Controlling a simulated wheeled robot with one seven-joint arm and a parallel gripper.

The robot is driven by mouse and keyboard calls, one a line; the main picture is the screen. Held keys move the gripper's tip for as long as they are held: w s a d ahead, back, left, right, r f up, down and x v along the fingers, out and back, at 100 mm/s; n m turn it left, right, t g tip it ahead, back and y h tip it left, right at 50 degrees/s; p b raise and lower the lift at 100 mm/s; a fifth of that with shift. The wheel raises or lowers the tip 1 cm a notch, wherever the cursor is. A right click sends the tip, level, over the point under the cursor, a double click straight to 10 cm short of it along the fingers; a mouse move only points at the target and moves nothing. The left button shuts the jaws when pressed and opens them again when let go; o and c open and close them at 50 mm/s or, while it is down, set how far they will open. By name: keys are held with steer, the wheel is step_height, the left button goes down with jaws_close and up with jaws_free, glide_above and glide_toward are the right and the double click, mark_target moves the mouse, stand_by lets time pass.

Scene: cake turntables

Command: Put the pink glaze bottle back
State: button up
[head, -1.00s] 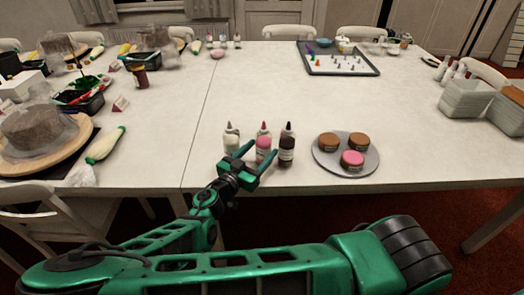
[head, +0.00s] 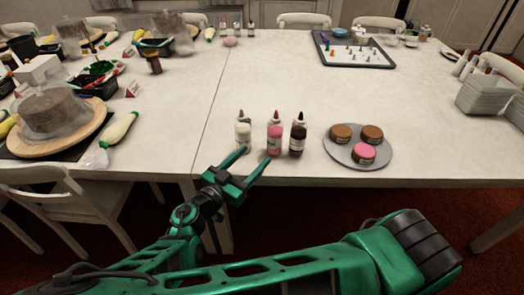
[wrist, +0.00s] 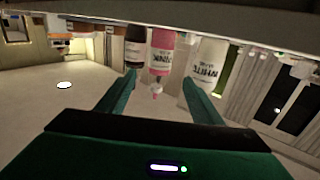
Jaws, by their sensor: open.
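The pink glaze bottle (head: 275,139) stands upright near the table's front edge, between a white bottle (head: 243,136) on its left and a dark brown bottle (head: 298,139) on its right. My gripper (head: 253,156) is open and empty, in front of the bottles and apart from them at the table edge. In the wrist view, which is upside down, the pink bottle (wrist: 161,52) shows beyond and between the two spread fingers (wrist: 160,82). The white bottle (wrist: 208,72) and the dark bottle (wrist: 136,48) flank it there.
A round grey plate (head: 386,148) with three small cakes, one pink-topped, lies right of the bottles. A cake on a wooden turntable (head: 28,145) and a piping bag (head: 118,128) are at left. A dark tray (head: 372,63) lies at the back. The middle of the table is clear.

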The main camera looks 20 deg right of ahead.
steer(key=d+g, duration=0.2)
steer(key=d, duration=0.1)
steer(key=s+d+g, duration=0.1)
steer(key=d+g, duration=0.1)
steer(key=d, duration=0.1)
steer(key=s+d+m+g, duration=0.1)
steer(key=d+g, duration=0.1)
steer(key=d, duration=0.1)
steer(key=shift+f+g, duration=0.3)
steer(key=shift+g, duration=0.1)
steer(key=s+d+r+g+y, duration=0.1)
steer(key=s+d+g+y, duration=0.4)
steer(key=d, duration=0.4)
steer(key=s+d+r+n+y, duration=0.2)
steer(key=s+d+r+y, duration=0.2)
steer(key=s+r, duration=0.3)
steer(key=s+d+r+n+y, duration=0.2)
steer(key=s+d+r+y, duration=0.3)
steer(key=s, duration=0.6)
step_height(320, 180, up, 2)
steer(key=shift+d+r+n, duration=0.15)
steer(key=shift+d+n, duration=0.2)
steer(key=shift+n, duration=0.05)
steer(key=shift+w+f, duration=0.25)
steer(key=shift+w, duration=0.45)
